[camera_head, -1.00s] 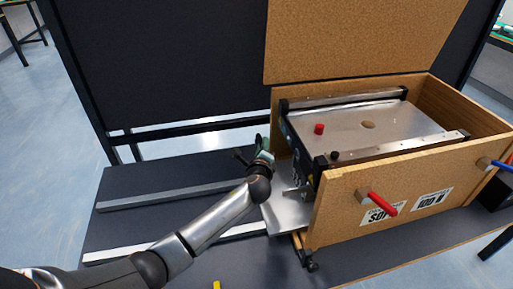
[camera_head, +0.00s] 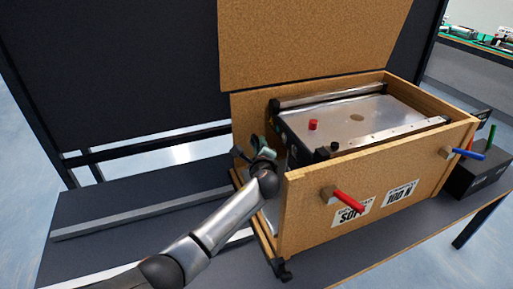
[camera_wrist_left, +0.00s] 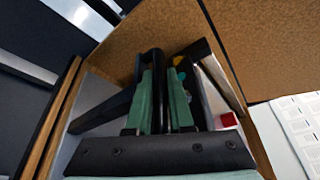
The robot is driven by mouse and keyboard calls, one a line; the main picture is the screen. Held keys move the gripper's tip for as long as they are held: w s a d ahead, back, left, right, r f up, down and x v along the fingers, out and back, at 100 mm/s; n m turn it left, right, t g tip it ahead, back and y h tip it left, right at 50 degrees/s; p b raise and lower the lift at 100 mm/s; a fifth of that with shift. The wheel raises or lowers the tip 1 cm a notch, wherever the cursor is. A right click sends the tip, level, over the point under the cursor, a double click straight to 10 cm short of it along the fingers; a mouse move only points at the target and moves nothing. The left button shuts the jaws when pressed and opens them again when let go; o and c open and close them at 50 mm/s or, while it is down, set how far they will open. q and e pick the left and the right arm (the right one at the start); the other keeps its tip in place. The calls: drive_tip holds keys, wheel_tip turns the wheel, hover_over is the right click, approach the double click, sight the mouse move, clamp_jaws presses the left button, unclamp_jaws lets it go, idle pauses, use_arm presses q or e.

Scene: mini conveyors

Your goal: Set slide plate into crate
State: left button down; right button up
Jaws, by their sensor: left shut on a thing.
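The crate (camera_head: 298,225) is a cork-brown box with its lid (camera_head: 310,45) raised and its left end open. A metal-topped unit (camera_head: 375,112) with a red knob (camera_head: 313,125) lies inside it. A pale plate, which I take for the slide plate (camera_head: 271,213), shows only as a sliver at the open end, behind my arm. My left gripper (camera_head: 254,150) is at that end. In the left wrist view its green fingers (camera_wrist_left: 160,85) are shut on a dark upright part at the unit's left end; whether that part belongs to the plate is unclear. My right gripper is out of view.
A red handle (camera_head: 349,201) and a blue handle (camera_head: 467,154) stick out from the crate's front. A black box (camera_head: 480,175) stands to the right. The dark bench (camera_head: 120,207) left of the crate is clear except for metal rails (camera_head: 140,213).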

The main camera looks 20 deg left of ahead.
use_arm(q)
drive_tip(key=shift+w+r, duration=0.1)
drive_tip(key=shift+r, duration=0.15)
drive_tip(key=c, duration=1.1)
unclamp_jaws()
drive_tip(key=shift+f, duration=0.15)
drive_tip(key=shift+s+d, duration=0.15)
drive_tip(key=shift+s, duration=0.3)
drive_tip(key=shift+p+v, duration=0.85)
drive_tip(key=shift+v, duration=2.5)
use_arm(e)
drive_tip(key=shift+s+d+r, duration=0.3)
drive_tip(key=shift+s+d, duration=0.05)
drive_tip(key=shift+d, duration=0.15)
